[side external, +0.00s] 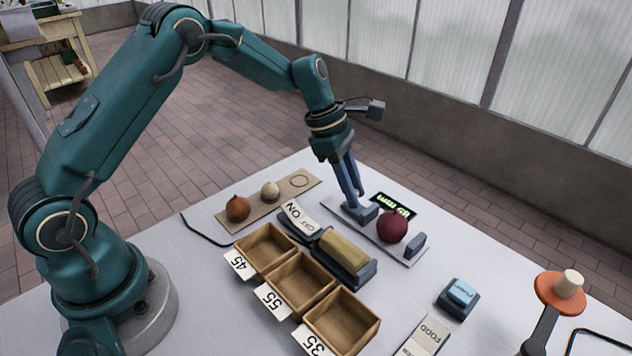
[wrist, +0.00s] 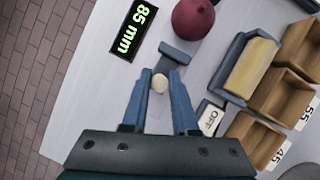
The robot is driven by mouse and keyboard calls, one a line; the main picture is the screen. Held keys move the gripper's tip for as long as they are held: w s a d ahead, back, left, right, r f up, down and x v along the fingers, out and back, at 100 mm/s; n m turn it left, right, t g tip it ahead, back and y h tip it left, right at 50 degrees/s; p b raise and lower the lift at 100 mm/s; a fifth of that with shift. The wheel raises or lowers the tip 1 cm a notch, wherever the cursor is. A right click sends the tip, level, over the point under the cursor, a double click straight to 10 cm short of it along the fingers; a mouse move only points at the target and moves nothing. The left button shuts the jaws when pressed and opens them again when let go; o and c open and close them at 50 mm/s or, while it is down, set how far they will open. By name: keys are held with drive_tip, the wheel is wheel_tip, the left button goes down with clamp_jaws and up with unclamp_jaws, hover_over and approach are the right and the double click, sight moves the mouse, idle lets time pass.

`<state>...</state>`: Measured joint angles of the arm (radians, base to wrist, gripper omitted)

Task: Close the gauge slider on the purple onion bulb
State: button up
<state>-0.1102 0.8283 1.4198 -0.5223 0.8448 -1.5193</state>
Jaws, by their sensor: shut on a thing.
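The purple onion bulb (side external: 392,227) sits on the gauge's pale plate, between the fixed end block (side external: 415,245) and the gauge slider (side external: 366,214). In the wrist view the purple onion bulb (wrist: 193,18) is at the top, just beyond the grey slider block (wrist: 175,53). Slider and bulb are close; I cannot tell whether they touch. My gripper (side external: 356,203) points down at the slider. In the wrist view my gripper (wrist: 160,87) is shut on the slider's round cream knob (wrist: 160,83). The gauge display (wrist: 133,30) reads 85 mm.
Three wooden bins (side external: 342,352) labelled 45, 55 and 35 stand at the front. A grey block with a tan roller (side external: 343,252) and an OFF/ON switch (side external: 297,216) lie near the gauge. A board (side external: 222,210) holds a brown and a cream bulb. A blue-topped button (side external: 461,293) stands right.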

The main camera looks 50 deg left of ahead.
sight(370, 207)
drive_tip(key=shift+d, duration=1.6)
idle(0.8)
drive_tip(key=o, duration=1.4)
drive_tip(key=shift+c, duration=0.2)
wheel_tip(370, 207, up, 7)
idle(0.3)
